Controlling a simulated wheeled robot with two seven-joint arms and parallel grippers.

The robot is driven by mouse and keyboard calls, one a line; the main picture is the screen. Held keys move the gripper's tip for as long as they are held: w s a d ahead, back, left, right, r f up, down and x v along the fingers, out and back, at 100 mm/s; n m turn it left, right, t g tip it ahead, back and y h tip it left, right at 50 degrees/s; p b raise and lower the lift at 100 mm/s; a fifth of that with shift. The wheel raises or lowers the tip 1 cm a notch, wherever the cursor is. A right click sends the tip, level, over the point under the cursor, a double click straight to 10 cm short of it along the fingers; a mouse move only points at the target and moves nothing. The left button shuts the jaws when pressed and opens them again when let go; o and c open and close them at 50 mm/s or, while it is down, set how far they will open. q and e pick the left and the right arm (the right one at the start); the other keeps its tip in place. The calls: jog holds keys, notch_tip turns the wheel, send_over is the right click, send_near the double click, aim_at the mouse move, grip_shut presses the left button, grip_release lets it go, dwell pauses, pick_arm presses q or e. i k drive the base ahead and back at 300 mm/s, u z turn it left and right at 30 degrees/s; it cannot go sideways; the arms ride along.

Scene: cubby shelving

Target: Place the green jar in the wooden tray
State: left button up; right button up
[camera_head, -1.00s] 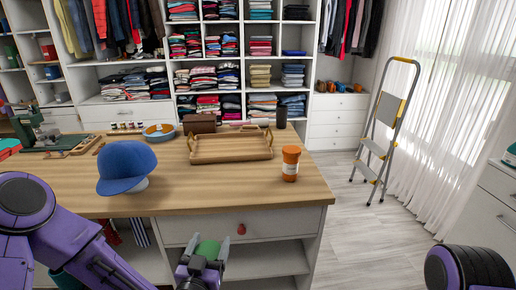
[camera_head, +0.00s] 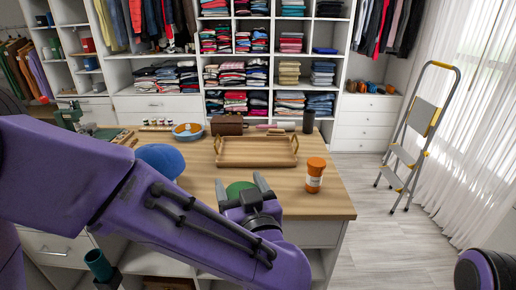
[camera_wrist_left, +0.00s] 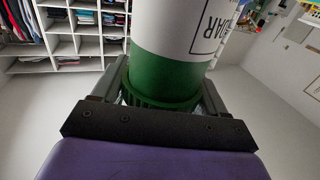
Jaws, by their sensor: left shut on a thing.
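The green jar (camera_head: 238,188) shows as a green top between the fingers of my left gripper (camera_head: 244,190) in the head view. In the left wrist view the jar (camera_wrist_left: 168,70) is green with a white label, and my left gripper (camera_wrist_left: 158,92) is shut on its ridged green end. The gripper hides much of the jar in the head view. The wooden tray (camera_head: 256,164) has two handles and lies empty on the island top, beyond the gripper and apart from it. My right gripper is not in view.
An orange jar (camera_head: 315,175) stands right of the tray, near the counter's (camera_head: 335,205) right edge. A blue cap (camera_head: 162,158) is at left, partly hidden by my arm. A brown box (camera_head: 228,125) and dark cylinder (camera_head: 308,121) stand behind the tray. A stepladder (camera_head: 415,135) stands on the floor.

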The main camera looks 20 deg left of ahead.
aim_at(263, 159)
jog(key=i, duration=1.4)
